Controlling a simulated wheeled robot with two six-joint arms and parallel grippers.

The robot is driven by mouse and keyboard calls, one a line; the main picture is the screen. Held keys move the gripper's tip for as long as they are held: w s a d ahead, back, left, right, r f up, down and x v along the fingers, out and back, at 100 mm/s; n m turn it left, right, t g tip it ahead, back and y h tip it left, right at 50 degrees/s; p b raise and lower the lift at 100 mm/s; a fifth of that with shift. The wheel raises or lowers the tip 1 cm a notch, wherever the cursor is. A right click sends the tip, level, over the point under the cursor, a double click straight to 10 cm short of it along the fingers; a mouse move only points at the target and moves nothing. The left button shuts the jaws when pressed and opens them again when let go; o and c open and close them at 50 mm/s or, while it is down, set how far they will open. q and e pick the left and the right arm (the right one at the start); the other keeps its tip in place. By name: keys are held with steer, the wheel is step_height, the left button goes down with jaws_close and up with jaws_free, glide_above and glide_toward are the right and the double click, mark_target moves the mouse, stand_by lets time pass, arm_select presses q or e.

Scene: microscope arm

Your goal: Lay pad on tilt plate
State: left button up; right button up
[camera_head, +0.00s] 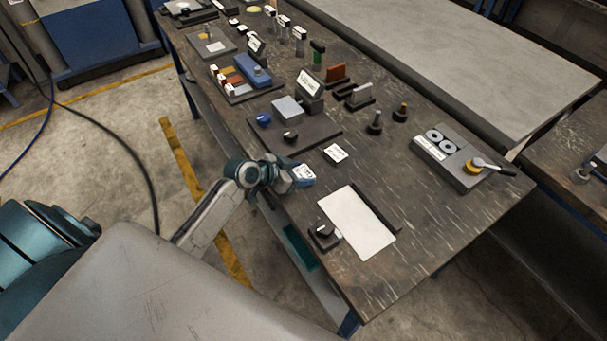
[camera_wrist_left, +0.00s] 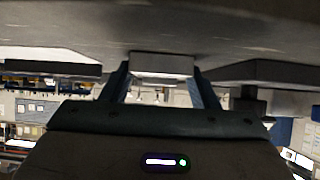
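My left gripper (camera_head: 303,175) is over the table's near edge, just in front of a dark base (camera_head: 318,132). In the left wrist view its two blue fingers (camera_wrist_left: 161,85) stand apart. A pale grey block (camera_wrist_left: 162,65) shows between their tips; whether they touch it is unclear. A grey square plate (camera_head: 288,108), which looks like the tilt plate, sits on the dark base beside a blue knob (camera_head: 264,120) and a black knob (camera_head: 290,137). I cannot pick out the pad with certainty. My right gripper is not in view.
A white rectangular sheet (camera_head: 357,222) with a dark rail lies at the right, beside a small black holder (camera_head: 323,235). A small white card (camera_head: 335,153) lies near the gripper. A tray with two rings (camera_head: 440,138) stands further right.

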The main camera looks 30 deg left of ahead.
arm_select(q)
steer(key=shift+c, duration=1)
steer(key=shift+r, duration=0.1)
